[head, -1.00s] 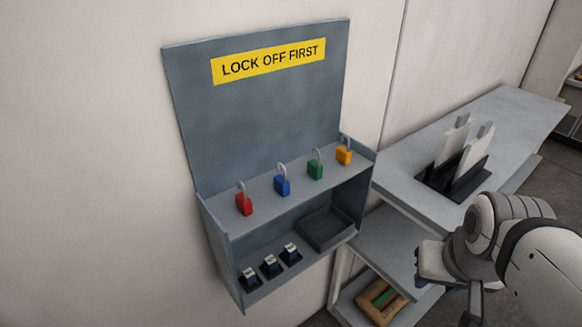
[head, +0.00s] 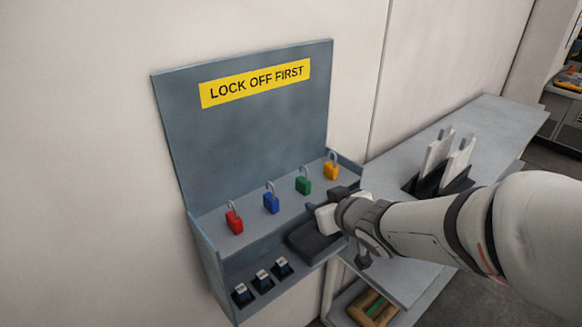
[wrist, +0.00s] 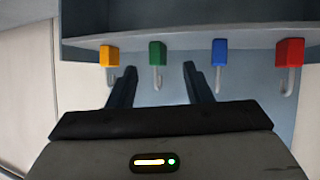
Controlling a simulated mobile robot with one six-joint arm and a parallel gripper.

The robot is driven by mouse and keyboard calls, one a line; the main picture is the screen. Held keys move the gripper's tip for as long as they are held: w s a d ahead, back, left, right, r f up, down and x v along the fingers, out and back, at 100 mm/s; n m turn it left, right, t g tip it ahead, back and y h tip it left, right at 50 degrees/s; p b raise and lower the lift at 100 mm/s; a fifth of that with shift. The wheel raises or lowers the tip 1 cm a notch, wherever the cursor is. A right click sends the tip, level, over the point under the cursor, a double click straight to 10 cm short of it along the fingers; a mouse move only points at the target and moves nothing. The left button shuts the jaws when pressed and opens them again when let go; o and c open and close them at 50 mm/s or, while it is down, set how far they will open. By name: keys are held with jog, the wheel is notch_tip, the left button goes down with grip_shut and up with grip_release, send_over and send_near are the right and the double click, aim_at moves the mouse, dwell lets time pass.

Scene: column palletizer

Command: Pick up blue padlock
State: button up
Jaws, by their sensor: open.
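The blue padlock (head: 271,202) stands upright on the upper shelf of the lockout station, between the red padlock (head: 235,222) and the green padlock (head: 303,185). My gripper (head: 338,203) is at the shelf's right front, apart from the blue padlock. In the wrist view, which shows the shelf upside down, my gripper (wrist: 160,78) is open and empty. The green padlock (wrist: 157,53) appears beyond the gap between the fingers. The blue padlock (wrist: 219,52) is just right of the right finger.
A yellow padlock (head: 331,170) stands at the shelf's right end. Several small black-and-white items, such as this one (head: 263,282), sit on the lower shelf beside a dark tray (head: 314,240). A grey bench (head: 480,125) with a rack of white plates is at right. A tall back panel (head: 245,135) rises behind the padlocks.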

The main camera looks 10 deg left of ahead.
aim_at(275, 200)
jog(key=a+y, duration=0.1)
jog(key=a, duration=0.1)
jog(key=s+a+n+g+y, duration=0.1)
jog(key=a, duration=0.2)
jog(key=s+a+n+y, duration=0.1)
jog(key=a, duration=0.1)
jog(key=shift+a+g+y, duration=0.25)
jog(key=shift+g+y, duration=0.05)
jog(key=shift+y, duration=0.1)
jog(key=shift+p+x, duration=0.75)
jog(key=shift+x, duration=3.05)
jog(key=shift+w+d, duration=0.1)
jog(key=shift+c, duration=0.5)
grip_shut()
